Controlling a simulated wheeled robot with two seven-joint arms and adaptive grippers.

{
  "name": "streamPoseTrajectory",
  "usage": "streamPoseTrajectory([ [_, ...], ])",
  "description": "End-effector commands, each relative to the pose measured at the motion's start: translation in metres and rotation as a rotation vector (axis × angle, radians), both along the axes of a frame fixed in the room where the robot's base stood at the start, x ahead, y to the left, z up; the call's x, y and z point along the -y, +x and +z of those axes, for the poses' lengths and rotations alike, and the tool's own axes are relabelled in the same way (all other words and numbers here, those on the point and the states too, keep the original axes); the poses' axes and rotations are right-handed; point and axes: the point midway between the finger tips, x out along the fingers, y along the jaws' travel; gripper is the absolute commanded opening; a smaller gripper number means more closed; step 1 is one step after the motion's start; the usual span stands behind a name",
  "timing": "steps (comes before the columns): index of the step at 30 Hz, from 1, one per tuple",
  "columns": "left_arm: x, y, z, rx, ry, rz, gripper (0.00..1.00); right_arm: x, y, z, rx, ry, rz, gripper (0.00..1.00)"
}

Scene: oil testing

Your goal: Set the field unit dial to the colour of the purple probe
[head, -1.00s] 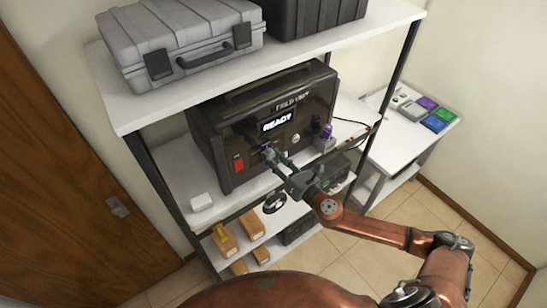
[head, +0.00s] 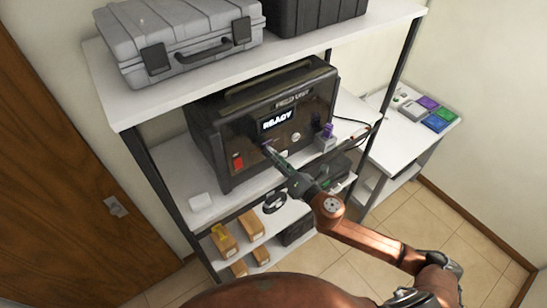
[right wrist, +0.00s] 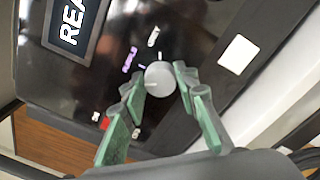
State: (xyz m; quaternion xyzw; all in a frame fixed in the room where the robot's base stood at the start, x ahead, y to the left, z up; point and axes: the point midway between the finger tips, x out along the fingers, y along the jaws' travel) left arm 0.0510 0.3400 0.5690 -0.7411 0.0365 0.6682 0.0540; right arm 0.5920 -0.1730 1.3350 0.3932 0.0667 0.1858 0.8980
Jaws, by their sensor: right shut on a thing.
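The field unit (head: 215,150) is a dark box on the middle shelf. Its screen (head: 278,121) reads READY. In the right wrist view its round grey dial (right wrist: 159,78) sits between the green-padded fingers of my right gripper (right wrist: 157,88), which is shut on it. A purple-lit label beside the dial reads PURPLE, and a white label is near it; I cannot tell where the dial points. The purple probe (head: 327,131) stands upright in a grey holder (head: 325,144). My left gripper is out of view.
A red switch (head: 238,161) is left of the dial on the unit's front. A silver case (head: 180,45) lies on the top shelf. A side table (head: 375,145) at right holds coloured pads.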

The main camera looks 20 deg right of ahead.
Motion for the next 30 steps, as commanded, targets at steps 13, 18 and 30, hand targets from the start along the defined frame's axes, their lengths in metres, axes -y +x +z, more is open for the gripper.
streamPoseTrajectory([
  [13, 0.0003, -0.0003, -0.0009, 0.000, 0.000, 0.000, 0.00, 0.0002, 0.0000, -0.0017, -0.129, 0.355, -0.001, 0.04],
  [18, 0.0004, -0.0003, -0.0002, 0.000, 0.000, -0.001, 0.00, 0.0004, 0.0003, -0.0014, -0.159, 0.440, -0.001, 0.04],
  [30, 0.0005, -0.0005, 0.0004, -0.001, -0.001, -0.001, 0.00, 0.0003, 0.0002, -0.0024, -0.189, 0.520, -0.001, 0.04],
])
